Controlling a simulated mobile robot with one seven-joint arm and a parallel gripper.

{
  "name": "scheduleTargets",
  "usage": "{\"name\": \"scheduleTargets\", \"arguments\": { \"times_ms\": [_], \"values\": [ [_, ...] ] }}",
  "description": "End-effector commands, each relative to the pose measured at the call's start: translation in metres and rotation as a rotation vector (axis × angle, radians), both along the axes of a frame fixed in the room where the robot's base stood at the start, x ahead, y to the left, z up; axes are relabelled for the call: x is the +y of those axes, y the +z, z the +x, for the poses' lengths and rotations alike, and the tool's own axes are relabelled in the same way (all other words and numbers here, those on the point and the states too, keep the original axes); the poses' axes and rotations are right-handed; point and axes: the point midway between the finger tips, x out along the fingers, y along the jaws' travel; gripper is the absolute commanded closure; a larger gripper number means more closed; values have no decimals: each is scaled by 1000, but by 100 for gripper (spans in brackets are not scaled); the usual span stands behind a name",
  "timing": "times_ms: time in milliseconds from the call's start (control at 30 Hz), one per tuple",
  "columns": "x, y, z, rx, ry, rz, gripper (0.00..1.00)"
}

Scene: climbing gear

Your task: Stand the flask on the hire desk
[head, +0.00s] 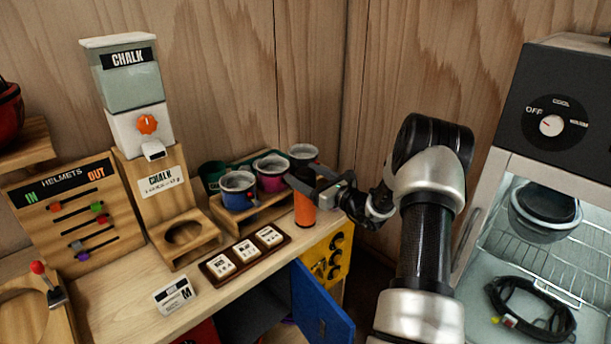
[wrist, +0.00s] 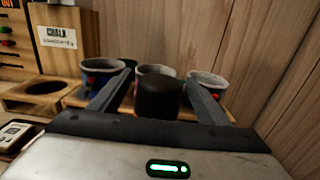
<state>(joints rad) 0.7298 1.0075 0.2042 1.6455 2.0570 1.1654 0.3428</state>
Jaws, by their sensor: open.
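The orange flask (head: 305,211) with a dark top is upright at the right end of the wooden hire desk (head: 215,298). Its base appears to rest on the desktop near the edge. My gripper (head: 306,181) is at the flask's upper part, reaching in from the right. In the wrist view the flask's dark top (wrist: 160,100) is between my two open fingers, with a visible gap on each side. The gripper hides part of the flask's top in the head view.
A rack of chalk bags (head: 239,190) stands just behind the flask. A tray of white cards (head: 246,251) and a small sign (head: 174,295) lie to its left. An open blue door (head: 320,308) juts out below the desk. A drying cabinet (head: 565,105) stands right.

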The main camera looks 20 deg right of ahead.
Motion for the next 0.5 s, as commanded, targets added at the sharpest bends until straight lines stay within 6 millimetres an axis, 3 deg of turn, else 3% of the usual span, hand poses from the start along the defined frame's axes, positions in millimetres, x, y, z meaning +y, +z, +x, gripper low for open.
{"name": "scheduleTargets", "arguments": {
  "times_ms": [167,500],
  "values": [
    [-5,2,-11,1,-2,-1,30],
    [-30,2,-79,0,-3,0,30]
  ]
}}
